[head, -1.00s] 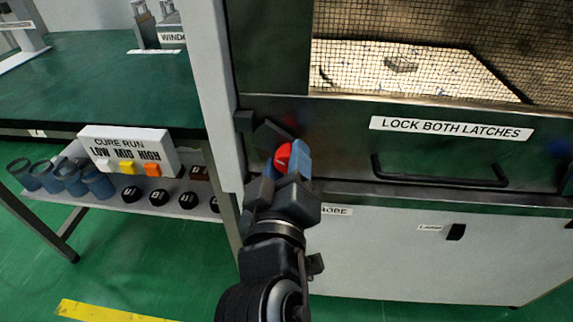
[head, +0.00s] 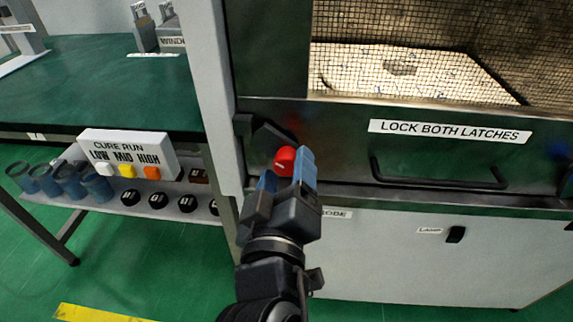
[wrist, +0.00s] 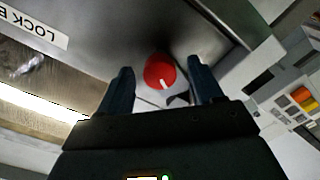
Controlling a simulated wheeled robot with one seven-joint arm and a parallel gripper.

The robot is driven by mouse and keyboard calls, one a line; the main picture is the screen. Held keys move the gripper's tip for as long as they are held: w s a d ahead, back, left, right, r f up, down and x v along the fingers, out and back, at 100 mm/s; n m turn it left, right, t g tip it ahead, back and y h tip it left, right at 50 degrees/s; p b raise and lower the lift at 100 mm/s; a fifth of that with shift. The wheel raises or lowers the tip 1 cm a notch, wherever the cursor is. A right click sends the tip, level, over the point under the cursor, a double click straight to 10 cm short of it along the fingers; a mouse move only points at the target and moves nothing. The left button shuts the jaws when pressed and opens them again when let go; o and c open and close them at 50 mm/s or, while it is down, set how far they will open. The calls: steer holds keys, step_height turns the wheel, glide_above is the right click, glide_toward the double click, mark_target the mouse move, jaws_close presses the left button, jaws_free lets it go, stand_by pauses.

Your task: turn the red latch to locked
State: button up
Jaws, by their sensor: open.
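The red latch (head: 285,161) is a round red knob on the dark metal door panel, left of the "LOCK BOTH LATCHES" label (head: 450,131). In the wrist view the red latch (wrist: 160,71) shows a short white mark on its face, near its lower edge in that picture. My gripper (head: 287,170) is open in front of the latch, its blue fingers apart. In the wrist view my gripper (wrist: 160,82) has one finger on each side of the knob, with visible gaps. I cannot tell how far the fingertips are from the panel.
A dark bar handle (head: 440,180) crosses the door to the right. A dark bracket (head: 243,125) stands left of the latch. A mesh window (head: 440,30) is above. A bench with a CURE RUN button box (head: 128,155) and blue cups (head: 68,180) is at the left.

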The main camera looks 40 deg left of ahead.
steer(key=v, duration=0.6)
stand_by(0.4)
steer(key=s+d+f+m+h+p, duration=0.2)
steer(key=s+d+f+m+p, duration=0.1)
steer(key=d, duration=0.7)
steer(key=s+d+f+m+h+p, duration=0.1)
steer(key=s+d+f+m+p, duration=0.15)
steer(key=d, duration=0.85)
steer(key=s+d+r+m+h+p, duration=0.3)
steer(key=s+d+r+m, duration=0.1)
steer(key=s+d, duration=0.4)
steer(key=s+d+r+m+h+p, duration=0.3)
steer(key=s+d+r+m, duration=0.1)
steer(key=s+d, duration=0.4)
steer(key=shift+d+r+m+g, duration=0.3)
steer(key=shift+d+r+m, duration=0.1)
steer(key=shift+d+m, duration=0.55)
steer(key=shift+d+f, duration=0.1)
